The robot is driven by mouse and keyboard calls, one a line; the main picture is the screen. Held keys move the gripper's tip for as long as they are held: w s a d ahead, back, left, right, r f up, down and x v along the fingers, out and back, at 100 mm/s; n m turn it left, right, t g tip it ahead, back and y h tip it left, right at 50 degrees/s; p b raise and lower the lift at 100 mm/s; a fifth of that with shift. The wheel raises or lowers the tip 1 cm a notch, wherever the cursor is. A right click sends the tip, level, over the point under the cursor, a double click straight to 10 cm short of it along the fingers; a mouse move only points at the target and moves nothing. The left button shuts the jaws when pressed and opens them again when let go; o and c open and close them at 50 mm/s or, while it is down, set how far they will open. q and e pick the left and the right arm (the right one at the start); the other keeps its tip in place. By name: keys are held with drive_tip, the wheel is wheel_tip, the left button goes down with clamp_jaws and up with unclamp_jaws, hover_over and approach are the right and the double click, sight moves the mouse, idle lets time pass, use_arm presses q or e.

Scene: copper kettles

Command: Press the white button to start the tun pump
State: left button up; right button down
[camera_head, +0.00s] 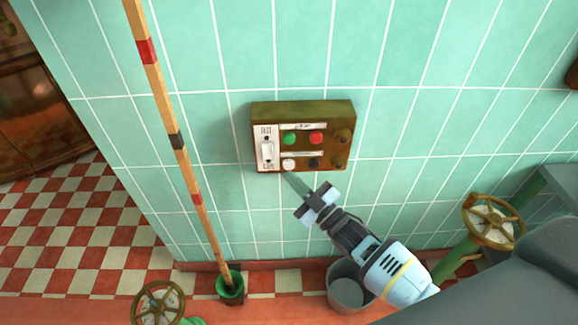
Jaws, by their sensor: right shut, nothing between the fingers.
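A brown control box (262,110) is mounted on the tiled wall. It carries a white button (288,163) at its lower left, a green button (290,139) and a red button (316,138) above, and a dark button (314,163) beside the white one. A white switch plate (267,150) is at its left end. My right gripper (294,180) is shut and empty, its fingertips just below the white button in the picture. Whether they touch it I cannot tell. My left gripper is not in view.
A banded wooden pole (177,140) stands in a green holder (231,288) to the left. A grey bucket (346,292) sits on the floor below my arm. Brass handwheels (493,221) are at right and lower left. A copper vessel (40,110) is at far left.

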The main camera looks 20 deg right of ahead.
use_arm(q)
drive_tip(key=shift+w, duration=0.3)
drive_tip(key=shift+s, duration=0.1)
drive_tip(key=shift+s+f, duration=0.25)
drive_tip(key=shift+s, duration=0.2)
use_arm(e)
drive_tip(key=shift+w+d, duration=0.1)
drive_tip(key=shift+w, duration=0.35)
